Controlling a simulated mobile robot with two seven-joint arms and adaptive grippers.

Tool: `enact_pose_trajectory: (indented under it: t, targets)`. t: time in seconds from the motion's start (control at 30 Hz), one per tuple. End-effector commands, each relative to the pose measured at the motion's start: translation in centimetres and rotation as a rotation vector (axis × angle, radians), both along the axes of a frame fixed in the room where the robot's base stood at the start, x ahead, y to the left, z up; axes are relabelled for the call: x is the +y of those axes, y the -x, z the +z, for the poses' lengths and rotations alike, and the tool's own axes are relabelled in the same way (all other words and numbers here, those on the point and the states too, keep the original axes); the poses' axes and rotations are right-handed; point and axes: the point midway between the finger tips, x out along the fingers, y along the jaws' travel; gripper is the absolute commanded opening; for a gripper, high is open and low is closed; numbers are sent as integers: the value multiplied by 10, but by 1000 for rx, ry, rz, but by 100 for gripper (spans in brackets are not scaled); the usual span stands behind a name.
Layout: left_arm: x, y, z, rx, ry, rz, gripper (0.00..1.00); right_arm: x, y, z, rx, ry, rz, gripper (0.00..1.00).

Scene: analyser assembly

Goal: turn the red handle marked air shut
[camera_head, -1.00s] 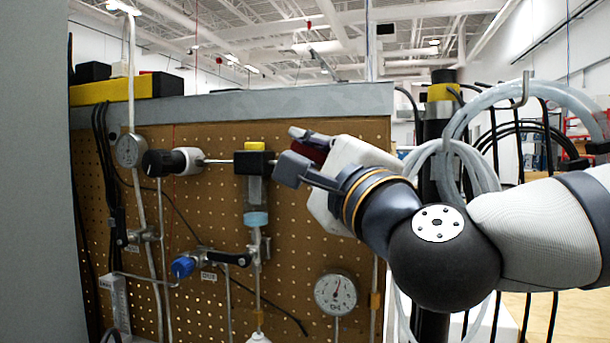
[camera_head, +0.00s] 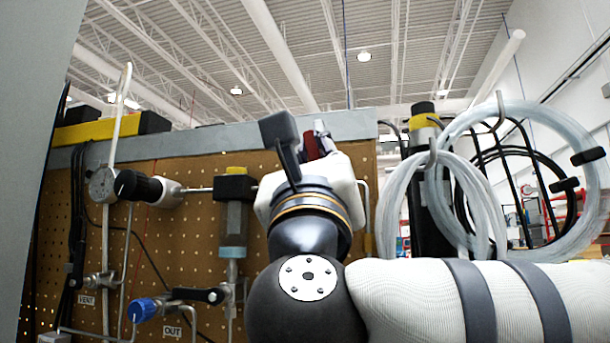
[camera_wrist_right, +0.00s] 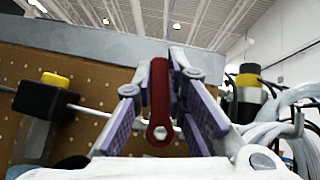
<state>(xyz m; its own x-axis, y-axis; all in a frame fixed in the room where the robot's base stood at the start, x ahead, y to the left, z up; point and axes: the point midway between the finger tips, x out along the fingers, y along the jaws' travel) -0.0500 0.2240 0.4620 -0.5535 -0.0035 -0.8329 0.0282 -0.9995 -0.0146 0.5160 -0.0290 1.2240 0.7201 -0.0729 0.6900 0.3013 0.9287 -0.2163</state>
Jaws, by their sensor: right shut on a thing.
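The red handle (camera_head: 311,145) shows in part between the fingers of my right gripper (camera_head: 299,137) in the head view. In the right wrist view the red handle (camera_wrist_right: 159,100) stands nearly upright, its lower end at a round metal bolt. The purple-padded fingers of the right gripper (camera_wrist_right: 160,68) close on its upper part from both sides. My own wrist hides the handle's valve and any air label in the head view. My left gripper is not in view.
A perforated brown panel (camera_head: 160,255) carries a gauge (camera_head: 102,185), a black knob (camera_head: 138,186), a blue knob (camera_head: 142,310) and a yellow-topped block (camera_head: 235,185). Coiled clear hoses (camera_head: 590,190) hang at the right. A grey surface fills the left edge.

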Motion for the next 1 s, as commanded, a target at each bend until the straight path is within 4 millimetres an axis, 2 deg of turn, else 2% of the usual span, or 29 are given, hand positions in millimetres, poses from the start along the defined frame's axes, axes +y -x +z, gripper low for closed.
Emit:
enact_pose_trajectory:
  t: [0.4,1.0]
  targets:
    - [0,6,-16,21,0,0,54,-8,2,1,-61,-189,-1,0]
    - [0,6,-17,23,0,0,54,-10,3,3,-75,-225,-2,0]
